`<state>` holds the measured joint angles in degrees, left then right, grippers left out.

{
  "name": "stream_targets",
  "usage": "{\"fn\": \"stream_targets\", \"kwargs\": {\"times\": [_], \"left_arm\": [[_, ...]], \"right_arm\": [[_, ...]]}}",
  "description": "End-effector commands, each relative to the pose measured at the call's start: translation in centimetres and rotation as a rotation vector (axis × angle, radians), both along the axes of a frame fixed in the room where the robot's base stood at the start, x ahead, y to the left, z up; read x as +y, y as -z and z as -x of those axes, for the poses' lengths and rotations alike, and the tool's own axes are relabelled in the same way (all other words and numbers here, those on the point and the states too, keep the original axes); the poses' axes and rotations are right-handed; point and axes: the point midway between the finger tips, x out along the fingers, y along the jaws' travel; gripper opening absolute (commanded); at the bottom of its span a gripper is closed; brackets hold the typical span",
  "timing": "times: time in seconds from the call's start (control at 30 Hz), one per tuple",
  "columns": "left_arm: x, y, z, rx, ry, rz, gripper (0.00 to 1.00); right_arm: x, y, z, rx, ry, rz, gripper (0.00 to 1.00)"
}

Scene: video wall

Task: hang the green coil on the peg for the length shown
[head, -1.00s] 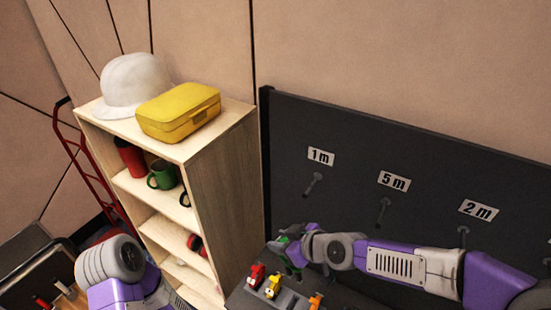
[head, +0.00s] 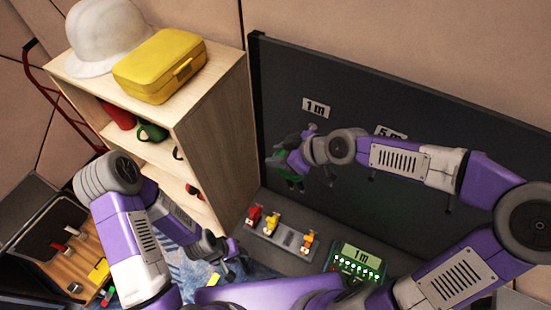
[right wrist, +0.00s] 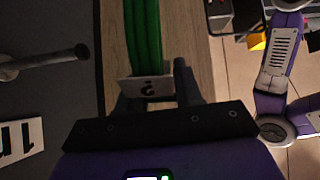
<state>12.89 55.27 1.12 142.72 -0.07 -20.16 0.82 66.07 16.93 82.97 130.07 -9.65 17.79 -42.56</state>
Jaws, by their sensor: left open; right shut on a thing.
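The green coil (right wrist: 143,35) hangs in my right gripper (right wrist: 150,92), which is shut on its white tag (right wrist: 147,88). In the head view my right gripper (head: 283,166) is in front of the black board, below and left of the 1 m label (head: 316,107). In the right wrist view a grey peg (right wrist: 45,63) points toward the coil from the left, apart from it, near a 1 m label (right wrist: 18,140). The display (head: 361,256) reads 1 m. My left gripper (head: 232,262) is open and empty, low in the head view.
A wooden shelf (head: 214,120) with a white helmet (head: 108,38) and yellow case (head: 160,67) stands left of the board (head: 440,125). The 5 m label (head: 390,132) is partly hidden by my right arm.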

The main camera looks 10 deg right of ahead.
Motion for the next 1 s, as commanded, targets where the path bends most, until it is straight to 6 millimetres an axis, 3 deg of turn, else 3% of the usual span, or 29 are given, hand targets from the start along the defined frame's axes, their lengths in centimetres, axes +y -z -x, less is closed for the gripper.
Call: {"fn": "stream_targets", "kwargs": {"times": [1.0], "left_arm": [[0.0,2.5,0.0,-0.001,0.0,0.0,0.43]], "right_arm": [[-4.0,0.1,-6.0,-0.001,0.0,-0.002,0.0]]}}
